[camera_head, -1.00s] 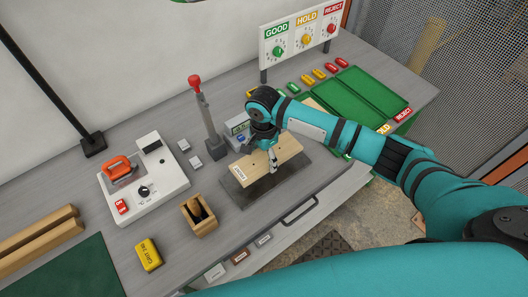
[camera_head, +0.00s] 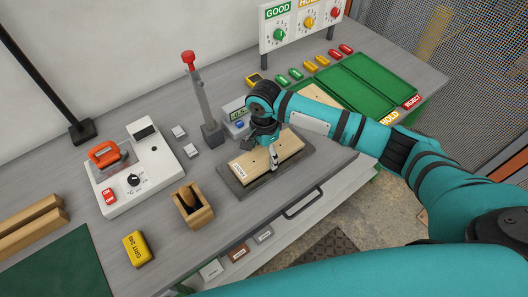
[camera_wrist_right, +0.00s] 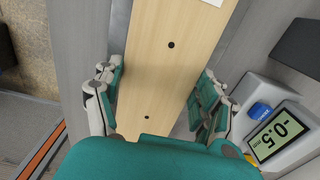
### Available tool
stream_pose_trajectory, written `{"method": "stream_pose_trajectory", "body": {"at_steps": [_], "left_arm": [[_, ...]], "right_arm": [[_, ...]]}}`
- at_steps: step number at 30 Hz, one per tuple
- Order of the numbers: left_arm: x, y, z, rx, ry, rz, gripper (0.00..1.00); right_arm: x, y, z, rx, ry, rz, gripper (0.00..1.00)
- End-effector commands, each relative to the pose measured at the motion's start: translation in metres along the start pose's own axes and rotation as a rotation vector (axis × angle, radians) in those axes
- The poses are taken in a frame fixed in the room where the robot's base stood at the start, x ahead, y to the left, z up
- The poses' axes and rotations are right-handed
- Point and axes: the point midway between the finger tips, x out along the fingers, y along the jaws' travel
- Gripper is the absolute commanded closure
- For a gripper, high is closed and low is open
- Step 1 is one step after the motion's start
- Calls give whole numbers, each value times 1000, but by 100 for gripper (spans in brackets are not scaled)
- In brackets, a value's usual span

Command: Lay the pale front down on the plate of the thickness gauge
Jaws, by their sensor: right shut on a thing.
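The pale front (camera_head: 291,145) is a light wooden board with dark holes and a small white label at its left end. It is over the dark plate (camera_head: 257,186) of the thickness gauge, roughly lined up with it; whether it touches the plate I cannot tell. My right gripper (camera_head: 273,158) is shut on the front across its width. In the right wrist view the fingers (camera_wrist_right: 160,76) are at both long edges of the board (camera_wrist_right: 165,30). The gauge display (camera_wrist_right: 278,136) reads about -0.5. My left gripper is not in view.
A post with a red knob (camera_head: 188,58) stands behind the plate. A wooden box (camera_head: 193,207), a yellow block (camera_head: 137,249) and a white device (camera_head: 135,180) are to the left.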

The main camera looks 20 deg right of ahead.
Motion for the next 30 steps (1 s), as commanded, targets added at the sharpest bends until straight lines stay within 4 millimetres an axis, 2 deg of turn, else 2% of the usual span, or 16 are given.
{"method": "stream_pose_trajectory", "body": {"at_steps": [22,23,28,30], "left_arm": [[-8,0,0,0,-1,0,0],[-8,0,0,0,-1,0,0],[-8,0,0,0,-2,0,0],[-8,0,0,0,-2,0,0]], "right_arm": [[7,0,0,0,0,0,66],[7,0,0,0,0,-1,26],[7,0,0,0,0,-1,4],[7,0,0,0,0,0,0]]}}
